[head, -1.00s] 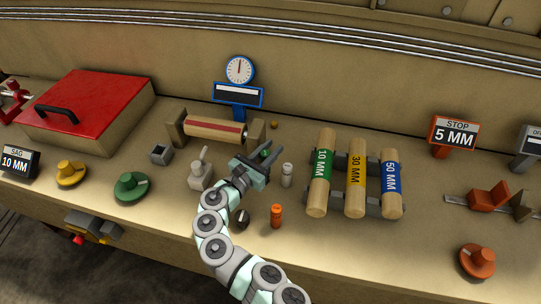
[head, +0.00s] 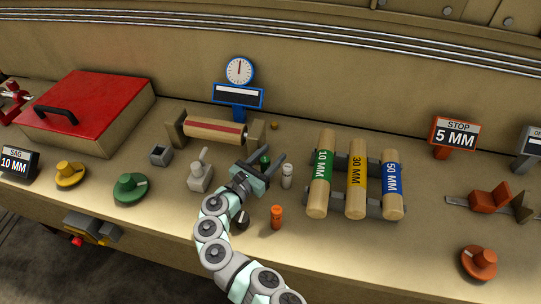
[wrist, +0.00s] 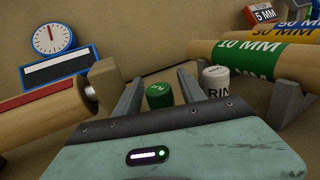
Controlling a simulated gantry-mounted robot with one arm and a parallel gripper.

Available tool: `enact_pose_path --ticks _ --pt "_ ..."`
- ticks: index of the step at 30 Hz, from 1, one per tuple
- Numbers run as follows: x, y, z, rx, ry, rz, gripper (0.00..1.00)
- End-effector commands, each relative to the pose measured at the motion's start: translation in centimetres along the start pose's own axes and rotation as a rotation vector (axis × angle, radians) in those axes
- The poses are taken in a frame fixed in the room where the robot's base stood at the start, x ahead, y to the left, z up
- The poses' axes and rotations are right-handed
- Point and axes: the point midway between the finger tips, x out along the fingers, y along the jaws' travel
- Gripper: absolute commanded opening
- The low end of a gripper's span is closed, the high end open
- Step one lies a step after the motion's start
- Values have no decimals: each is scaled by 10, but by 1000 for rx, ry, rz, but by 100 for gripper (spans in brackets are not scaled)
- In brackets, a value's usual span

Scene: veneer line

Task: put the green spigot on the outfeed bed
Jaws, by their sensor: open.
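The green spigot (head: 265,161) is a small upright green cylinder on the bench, partly hidden by my gripper in the head view. It also shows in the wrist view (wrist: 159,96). My gripper (head: 267,155) is open, with one finger on each side of the spigot and gaps visible in the wrist view (wrist: 160,82). The spigot's base is hidden behind the gripper body. No label names the outfeed bed, so I cannot tell which fixture it is.
A white spigot (head: 287,176) stands just right of my gripper. A grey lever block (head: 201,177) is to the left, a wooden roller (head: 215,131) behind. An orange spigot (head: 277,217) stands in front. Labelled 10, 30 and 50 MM rollers (head: 357,180) lie right.

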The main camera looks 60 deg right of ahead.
Motion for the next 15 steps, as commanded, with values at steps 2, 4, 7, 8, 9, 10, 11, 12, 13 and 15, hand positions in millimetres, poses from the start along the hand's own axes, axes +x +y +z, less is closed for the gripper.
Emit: enact_pose_path --ticks 2,4,7,8,9,10,11,12,13,15 --pt "0 0 1 0 0 0 48" --pt "0 0 4 1 0 -1 48" --pt "-13 0 4 -2 -1 1 48" --pt "-18 0 5 -3 -1 2 48" --pt "-26 1 5 -3 0 5 48" --pt "-34 2 5 -1 0 7 48" --pt "-41 2 6 -1 0 7 48" --pt "-50 2 6 0 0 6 48" --pt "-57 2 5 -1 0 8 48" --pt "-72 1 5 -2 0 4 48"
